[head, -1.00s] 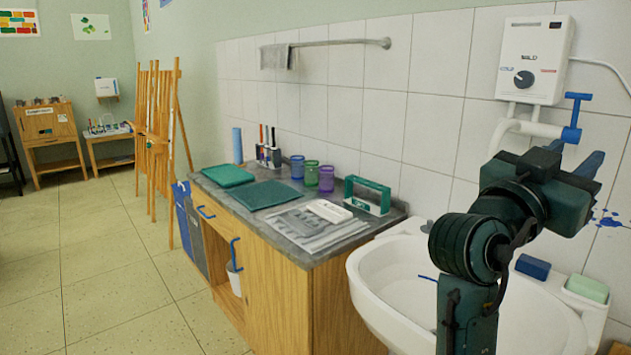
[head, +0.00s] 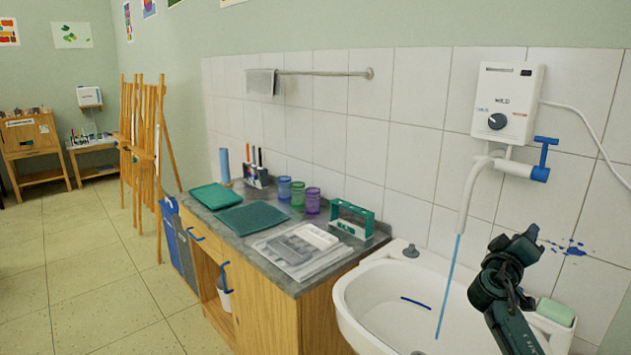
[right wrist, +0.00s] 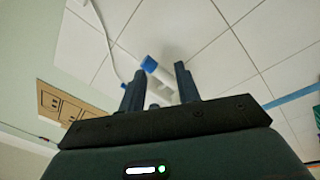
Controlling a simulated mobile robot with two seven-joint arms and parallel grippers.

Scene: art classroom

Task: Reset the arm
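My right arm comes in from the lower right in the head view. It is bent over the right side of the white sink (head: 365,306), with its gripper (head: 526,242) near the tiled wall. In the right wrist view the two fingers of my right gripper (right wrist: 160,84) stand apart with nothing held between them. Beyond them are a white pipe and a blue fitting (right wrist: 149,64), apart from the fingers. My left gripper is in neither view.
A water heater (head: 505,102) with a blue valve handle (head: 543,155) hangs on the wall. A thin blue stream (head: 449,285) runs from its spout into the sink. Green soap (head: 556,312) lies on the rim. A cluttered counter (head: 295,287) stands left; floor further left is clear.

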